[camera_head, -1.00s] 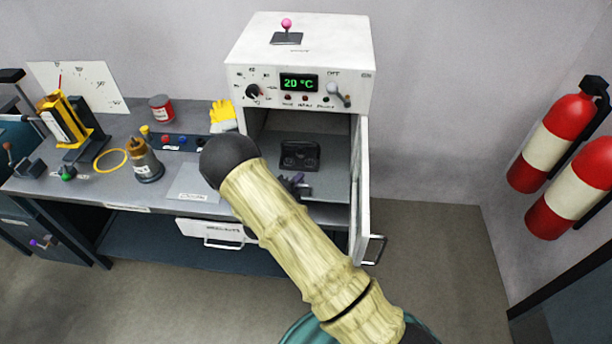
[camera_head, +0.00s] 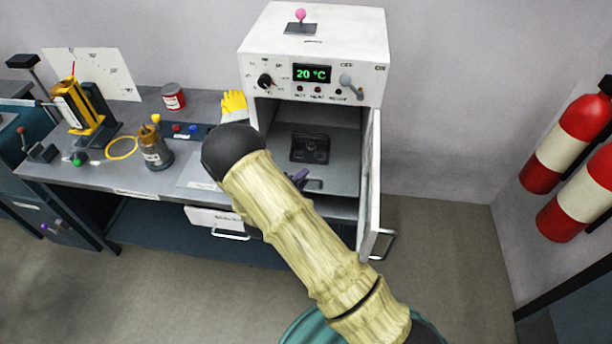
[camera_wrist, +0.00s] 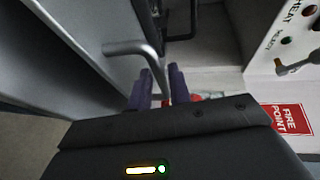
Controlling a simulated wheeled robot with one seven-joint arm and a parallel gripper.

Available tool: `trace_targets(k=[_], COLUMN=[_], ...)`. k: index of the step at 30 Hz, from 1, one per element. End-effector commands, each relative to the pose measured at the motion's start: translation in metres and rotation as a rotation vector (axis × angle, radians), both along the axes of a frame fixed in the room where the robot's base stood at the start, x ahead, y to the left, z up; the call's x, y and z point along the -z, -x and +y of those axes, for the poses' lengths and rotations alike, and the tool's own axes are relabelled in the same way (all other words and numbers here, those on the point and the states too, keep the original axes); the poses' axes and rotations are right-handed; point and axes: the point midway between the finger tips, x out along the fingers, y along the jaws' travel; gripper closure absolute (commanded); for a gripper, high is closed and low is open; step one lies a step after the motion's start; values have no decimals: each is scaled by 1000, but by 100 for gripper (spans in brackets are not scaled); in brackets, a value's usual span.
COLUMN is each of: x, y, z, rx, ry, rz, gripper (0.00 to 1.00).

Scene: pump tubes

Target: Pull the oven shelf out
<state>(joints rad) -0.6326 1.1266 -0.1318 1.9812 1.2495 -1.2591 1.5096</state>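The white oven (camera_head: 315,38) stands on the bench with its door (camera_head: 371,190) swung open to the right. Its grey shelf (camera_head: 345,172) lies inside, with a dark handle loop (camera_head: 314,185) at the front. My gripper (camera_head: 299,178) is at the left end of this handle, mostly hidden behind my arm. In the wrist view, the two purple fingers (camera_wrist: 160,88) are apart, and a grey bent handle bar (camera_wrist: 152,62) runs down between them. A pale gap shows beside the bar; firm contact is not visible.
A black fixture (camera_head: 310,148) sits on the shelf. A yellow glove (camera_head: 233,102) is left of the oven. Below, a white drawer (camera_head: 215,217) sticks out. Fire extinguishers (camera_head: 567,143) hang at right. The floor in front is clear.

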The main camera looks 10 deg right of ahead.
Motion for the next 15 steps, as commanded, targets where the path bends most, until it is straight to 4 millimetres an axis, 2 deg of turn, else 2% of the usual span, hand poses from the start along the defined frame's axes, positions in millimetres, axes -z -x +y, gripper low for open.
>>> trace_targets(k=[15], x=[-17], y=[80], z=[66], rx=[-4], ry=[-2], rz=[0], gripper=[80])
